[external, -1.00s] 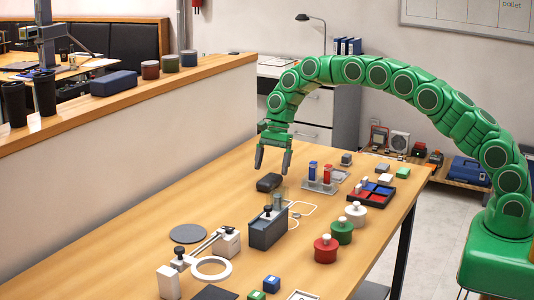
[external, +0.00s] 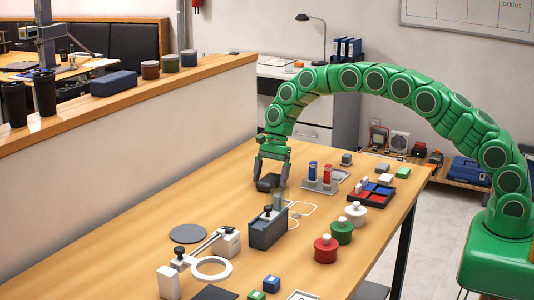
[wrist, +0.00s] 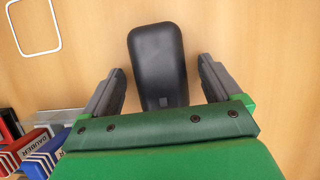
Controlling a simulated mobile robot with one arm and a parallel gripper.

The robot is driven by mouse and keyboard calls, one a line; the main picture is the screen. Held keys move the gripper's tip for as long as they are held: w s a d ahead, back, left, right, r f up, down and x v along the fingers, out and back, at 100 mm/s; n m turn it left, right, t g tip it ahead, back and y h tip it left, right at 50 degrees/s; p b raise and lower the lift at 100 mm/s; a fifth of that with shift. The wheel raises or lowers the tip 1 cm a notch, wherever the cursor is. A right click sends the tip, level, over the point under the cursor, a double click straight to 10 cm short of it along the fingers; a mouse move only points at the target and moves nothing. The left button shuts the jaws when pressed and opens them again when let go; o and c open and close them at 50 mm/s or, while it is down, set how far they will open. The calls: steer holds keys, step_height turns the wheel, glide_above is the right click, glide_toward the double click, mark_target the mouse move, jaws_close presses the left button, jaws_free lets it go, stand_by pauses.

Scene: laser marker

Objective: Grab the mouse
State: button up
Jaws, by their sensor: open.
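The mouse (external: 268,182) is a dark, rounded block lying on the wooden table. In the wrist view the black mouse (wrist: 158,62) lies upright in the picture, its near end reaching between the two grey fingers. My gripper (external: 271,175) is low over the table around the mouse in the external view. My gripper (wrist: 161,82) is open, with a finger on each side of the mouse and a gap of wood showing on both sides. The mouse's nearest end meets the green gripper body's edge in the wrist view.
A grey box with a post (external: 268,232) stands in front of the mouse. A rack with blue and red blocks (external: 320,183) is close on the right. A pale rounded outline (wrist: 36,25) lies at the wrist view's upper left. The table left of the mouse is clear.

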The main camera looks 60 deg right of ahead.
mark_target(269, 179)
steer(key=shift+f, duration=0.1)
stand_by(0.3)
steer(key=c, duration=1.1)
steer(key=shift+r, duration=1.9)
steer(key=shift+s+d+r, duration=0.25)
steer(key=shift+s+r, duration=1.35)
steer(key=shift+s, duration=0.7)
steer(key=shift+s+d+r, duration=0.2)
steer(key=shift+s+r, duration=1.45)
steer(key=shift+s, duration=0.7)
steer(key=shift+s+d+r, duration=0.25)
steer(key=shift+s+r, duration=1.35)
steer(key=shift+s, duration=0.7)
